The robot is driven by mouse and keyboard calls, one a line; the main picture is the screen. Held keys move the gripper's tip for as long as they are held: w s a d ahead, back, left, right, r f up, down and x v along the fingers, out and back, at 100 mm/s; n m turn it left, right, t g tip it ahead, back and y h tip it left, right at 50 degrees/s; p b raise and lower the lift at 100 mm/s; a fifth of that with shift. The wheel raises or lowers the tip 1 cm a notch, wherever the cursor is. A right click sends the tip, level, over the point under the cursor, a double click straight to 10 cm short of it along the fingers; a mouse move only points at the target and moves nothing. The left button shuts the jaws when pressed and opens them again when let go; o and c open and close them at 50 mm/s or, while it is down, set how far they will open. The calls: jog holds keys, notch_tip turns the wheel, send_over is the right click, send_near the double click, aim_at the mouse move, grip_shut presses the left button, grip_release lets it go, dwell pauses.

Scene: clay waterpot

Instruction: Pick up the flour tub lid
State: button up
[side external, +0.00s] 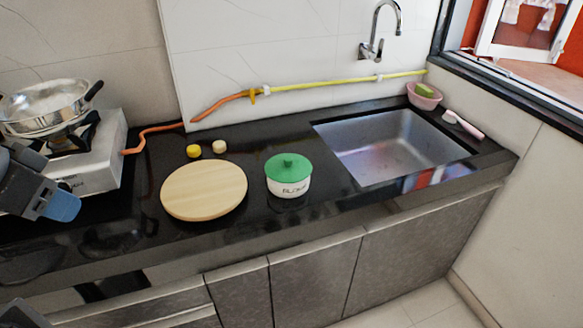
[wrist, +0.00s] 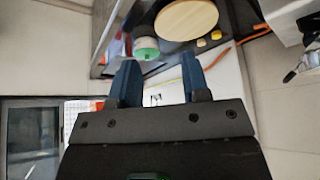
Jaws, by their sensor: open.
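The flour tub (side external: 288,187) is white with dark lettering and stands on the black counter, right of the round board. Its green lid (side external: 288,166) has a small knob and sits on top of the tub. In the wrist view the lid (wrist: 146,54) shows small and far off, beyond my fingers. My gripper (side external: 62,205) is at the left edge of the side view, beside the stove and well left of the tub. In the wrist view my gripper (wrist: 159,78) has its two blue fingers apart with nothing between them.
A round wooden board (side external: 204,190) lies between my gripper and the tub. Two small round pieces, one yellow (side external: 193,151) and one tan (side external: 219,146), sit behind it. A pan (side external: 45,107) stands on the stove at left. The sink (side external: 395,150) is right of the tub.

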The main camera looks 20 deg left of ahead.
jog(key=shift+o, duration=1.4)
jog(key=w+d+r, duration=0.1)
jog(key=w+r, duration=0.1)
jog(key=w, duration=0.4)
jog(key=w+d+r, duration=0.1)
jog(key=w+r, duration=0.2)
jog(key=w, duration=0.4)
send_over(288, 159)
jog(key=s, duration=0.7)
notch_tip(288, 159, down, 15)
jog(key=x, duration=1.3)
jog(key=shift+w+f, duration=0.3)
jog(key=shift+c, duration=0.3)
